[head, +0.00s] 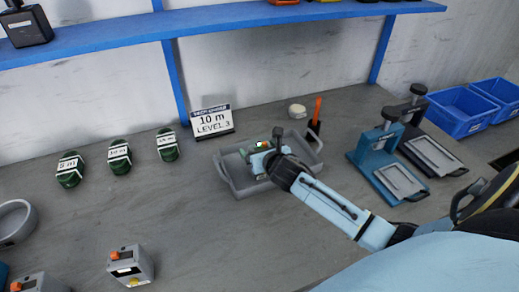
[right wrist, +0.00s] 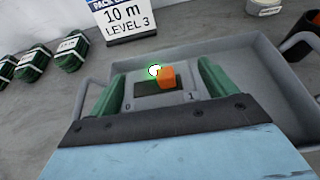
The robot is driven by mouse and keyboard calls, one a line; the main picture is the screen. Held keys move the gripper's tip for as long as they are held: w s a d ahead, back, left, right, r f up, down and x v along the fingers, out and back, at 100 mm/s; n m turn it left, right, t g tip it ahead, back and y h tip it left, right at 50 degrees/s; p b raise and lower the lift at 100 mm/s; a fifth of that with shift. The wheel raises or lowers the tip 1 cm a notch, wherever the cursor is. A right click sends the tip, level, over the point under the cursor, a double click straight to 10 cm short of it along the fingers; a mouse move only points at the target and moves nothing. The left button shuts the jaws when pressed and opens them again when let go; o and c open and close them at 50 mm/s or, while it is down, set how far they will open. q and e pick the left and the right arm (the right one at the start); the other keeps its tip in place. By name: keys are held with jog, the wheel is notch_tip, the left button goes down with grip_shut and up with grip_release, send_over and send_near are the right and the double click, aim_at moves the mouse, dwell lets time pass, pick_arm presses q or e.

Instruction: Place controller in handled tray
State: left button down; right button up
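The grey handled tray (head: 236,187) lies on the worktop and fills much of the right wrist view (right wrist: 262,62). My right gripper (head: 264,150) reaches down over it from the right. In the right wrist view a grey controller (right wrist: 130,103), with an orange switch, a lit lamp and marks 0 and 1, sits between the green-sided fingers, which press against both sides. It appears to be over or inside the tray; whether it touches the floor is hidden. My left gripper is not in view.
A sign (head: 212,122) reading 10 m, LEVEL 3 stands behind the tray. Several green cable coils (head: 119,158) lie left. Another controller (head: 130,265) is at front left. A dark cup with an orange-handled tool (head: 316,115), a blue press (head: 376,160) and blue bins (head: 460,112) are right.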

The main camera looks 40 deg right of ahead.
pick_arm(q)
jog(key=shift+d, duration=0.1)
pick_arm(e)
jog(key=shift+r, duration=0.15)
jog(key=shift+s+r, duration=0.1)
jog(key=shift+s, duration=0.1)
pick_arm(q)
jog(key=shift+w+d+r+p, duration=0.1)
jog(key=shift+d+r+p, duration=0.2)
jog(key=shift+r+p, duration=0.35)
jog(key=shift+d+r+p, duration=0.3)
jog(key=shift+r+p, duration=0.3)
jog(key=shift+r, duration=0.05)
pick_arm(e)
jog(key=v, duration=1.1)
jog(key=shift+s, duration=0.3)
